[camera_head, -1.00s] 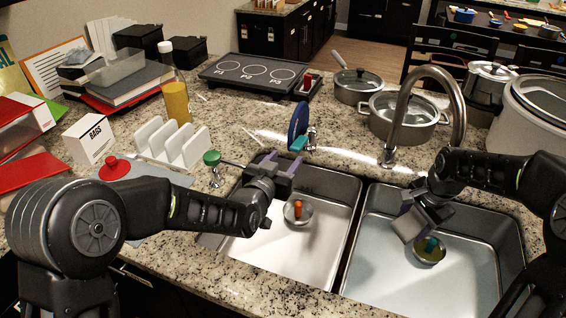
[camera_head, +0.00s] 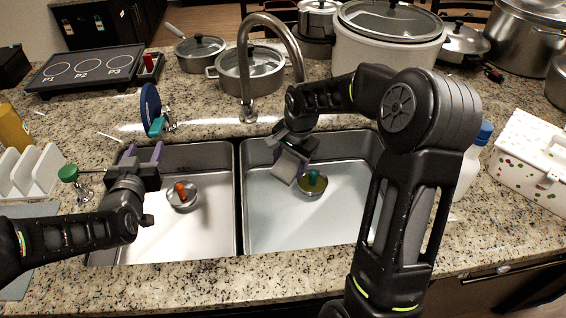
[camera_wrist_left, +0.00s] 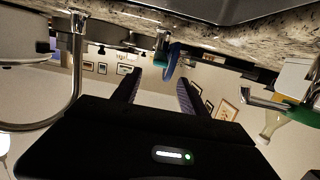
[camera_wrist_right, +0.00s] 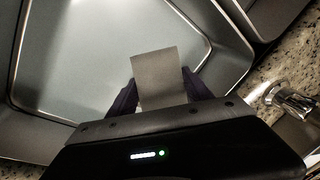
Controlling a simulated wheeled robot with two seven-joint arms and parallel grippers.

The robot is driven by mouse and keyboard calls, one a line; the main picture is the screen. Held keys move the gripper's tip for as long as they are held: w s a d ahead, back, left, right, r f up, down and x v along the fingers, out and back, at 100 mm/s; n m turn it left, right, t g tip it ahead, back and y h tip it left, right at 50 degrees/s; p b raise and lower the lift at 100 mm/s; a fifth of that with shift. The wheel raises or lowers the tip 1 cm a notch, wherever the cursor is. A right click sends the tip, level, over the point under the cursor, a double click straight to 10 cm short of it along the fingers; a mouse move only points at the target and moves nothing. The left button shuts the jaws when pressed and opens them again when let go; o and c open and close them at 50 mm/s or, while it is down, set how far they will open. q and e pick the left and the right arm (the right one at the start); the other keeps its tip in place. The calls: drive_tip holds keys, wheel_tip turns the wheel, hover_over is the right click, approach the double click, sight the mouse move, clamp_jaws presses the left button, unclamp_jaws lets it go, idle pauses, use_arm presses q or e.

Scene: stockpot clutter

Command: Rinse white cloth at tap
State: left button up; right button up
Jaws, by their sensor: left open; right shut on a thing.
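My right gripper (camera_head: 294,150) is shut on the white cloth (camera_head: 288,166), which looks like a small stiff greyish square over the right basin (camera_head: 290,225). In the right wrist view the cloth (camera_wrist_right: 158,78) sticks out between the fingers. The curved metal tap (camera_head: 245,62) stands behind the sink, left of the cloth and apart from it. My left gripper (camera_head: 142,154) is open and empty over the back left corner of the left basin (camera_head: 200,240). I cannot see any water running.
A small bowl with a teal piece (camera_head: 313,188) lies in the right basin; one with an orange piece (camera_head: 182,196) lies in the left. A blue disc (camera_head: 150,104) and a green-knobbed fitting (camera_head: 68,174) stand near my left gripper. Pots (camera_head: 248,70) crowd behind the tap.

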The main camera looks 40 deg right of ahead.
use_arm(q)
drive_tip(key=shift+c, duration=0.5)
drive_tip(key=c, duration=0.3)
drive_tip(key=shift+d, duration=0.15)
drive_tip(key=shift+c, duration=0.7)
drive_tip(key=shift+s+d+r+m+h, duration=0.15)
drive_tip(key=shift+s+d+r, duration=0.1)
drive_tip(key=shift+d+r, duration=0.3)
drive_tip(key=shift+s+d+r+m+h, duration=0.2)
drive_tip(key=shift+d+r, duration=0.25)
drive_tip(key=shift+r, duration=0.15)
drive_tip(key=c, duration=0.3)
drive_tip(key=shift+t, duration=0.3)
drive_tip(key=r, duration=0.2)
drive_tip(key=d+r, duration=0.1)
drive_tip(key=r, duration=0.3)
drive_tip(key=shift+w+d, duration=0.2)
drive_tip(key=shift+w, duration=0.15)
clamp_jaws()
drive_tip(key=a+g+y, duration=0.1)
drive_tip(key=w+a+g+y, duration=0.1)
drive_tip(key=a+g, duration=0.1)
drive_tip(key=shift+r, duration=0.2)
